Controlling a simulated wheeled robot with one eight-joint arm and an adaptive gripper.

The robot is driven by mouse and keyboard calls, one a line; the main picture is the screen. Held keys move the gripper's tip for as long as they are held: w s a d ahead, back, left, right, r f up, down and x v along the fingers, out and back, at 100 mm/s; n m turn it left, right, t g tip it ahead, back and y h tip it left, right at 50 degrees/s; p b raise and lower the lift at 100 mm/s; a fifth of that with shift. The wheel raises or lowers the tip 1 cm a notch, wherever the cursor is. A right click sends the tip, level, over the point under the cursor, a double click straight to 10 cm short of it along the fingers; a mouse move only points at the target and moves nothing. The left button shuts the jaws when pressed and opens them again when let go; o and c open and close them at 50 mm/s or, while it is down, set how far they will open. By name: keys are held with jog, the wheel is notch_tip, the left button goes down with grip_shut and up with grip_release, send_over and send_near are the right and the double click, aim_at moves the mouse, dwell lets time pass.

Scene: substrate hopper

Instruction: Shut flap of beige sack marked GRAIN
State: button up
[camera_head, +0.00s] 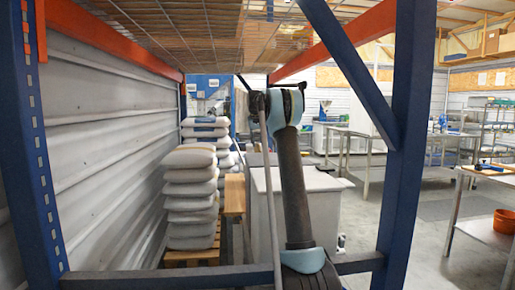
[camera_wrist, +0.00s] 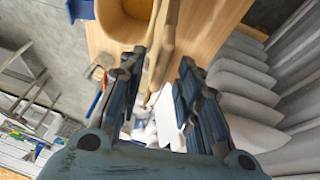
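In the wrist view my gripper (camera_wrist: 161,62) is open, its two dark fingers spread apart. A tan, upright-edged piece (camera_wrist: 166,32) lies beyond and between the fingertips, over a wooden surface; it may be part of the beige sack, but I cannot tell. No GRAIN marking is legible, and I cannot make out a flap. Any contact with the fingers is unclear. In the head view my arm stands in the middle, and my fingers cannot be made out clearly.
A yellowish container (camera_wrist: 122,22) sits on the wooden surface (camera_wrist: 212,35) in the wrist view. Stacked pale sacks (camera_head: 191,190) stand on a pallet at left in the head view. Blue rack posts (camera_head: 402,150) frame the view. A pale box-like unit (camera_head: 305,215) stands behind my arm.

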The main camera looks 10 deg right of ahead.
jog(key=shift+x, duration=1.35)
grip_shut()
jog(key=shift+d, duration=0.1)
